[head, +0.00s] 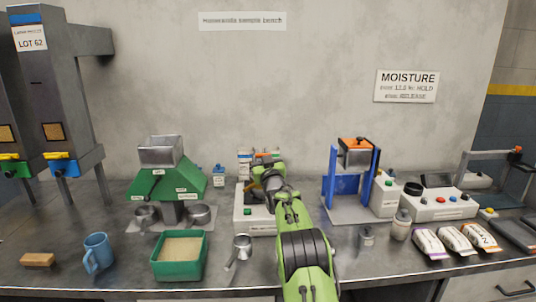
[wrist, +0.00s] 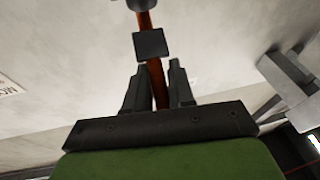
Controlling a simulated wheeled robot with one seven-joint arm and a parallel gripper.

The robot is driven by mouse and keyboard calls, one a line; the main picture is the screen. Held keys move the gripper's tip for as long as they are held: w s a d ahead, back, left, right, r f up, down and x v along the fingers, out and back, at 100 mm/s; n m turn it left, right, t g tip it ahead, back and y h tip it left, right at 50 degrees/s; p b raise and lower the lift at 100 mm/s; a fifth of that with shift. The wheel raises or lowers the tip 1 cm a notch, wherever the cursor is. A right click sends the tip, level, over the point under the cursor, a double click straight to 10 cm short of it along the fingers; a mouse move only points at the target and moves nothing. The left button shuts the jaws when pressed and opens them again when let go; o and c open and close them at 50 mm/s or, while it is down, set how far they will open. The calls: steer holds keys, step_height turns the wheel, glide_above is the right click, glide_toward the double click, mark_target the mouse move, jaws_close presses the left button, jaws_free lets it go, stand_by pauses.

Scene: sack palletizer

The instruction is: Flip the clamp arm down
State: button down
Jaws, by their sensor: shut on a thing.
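An orange-red bar (wrist: 155,80), which looks like the clamp arm, runs between the two dark fingers of my gripper (wrist: 156,88) in the wrist view. It carries a dark square block and a dark knob at its far end. My gripper is shut on this bar. In the head view my gripper (head: 268,170) is at the white bench unit (head: 250,222) in the middle, and my green arm hides much of that unit. A small orange piece (head: 266,154) shows just above the gripper. The bar's pivot is hidden.
A green splitter (head: 165,185) and a green sand tray (head: 180,262) stand to the left. A blue-framed press (head: 333,180) stands to the right. A metal scoop (head: 240,246) lies close to my arm. Sample bags (head: 455,241) lie at the right.

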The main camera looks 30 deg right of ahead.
steer(key=shift+a+f, duration=0.25)
steer(key=shift+f, duration=0.35)
stand_by(0.5)
steer(key=shift+a, duration=0.1)
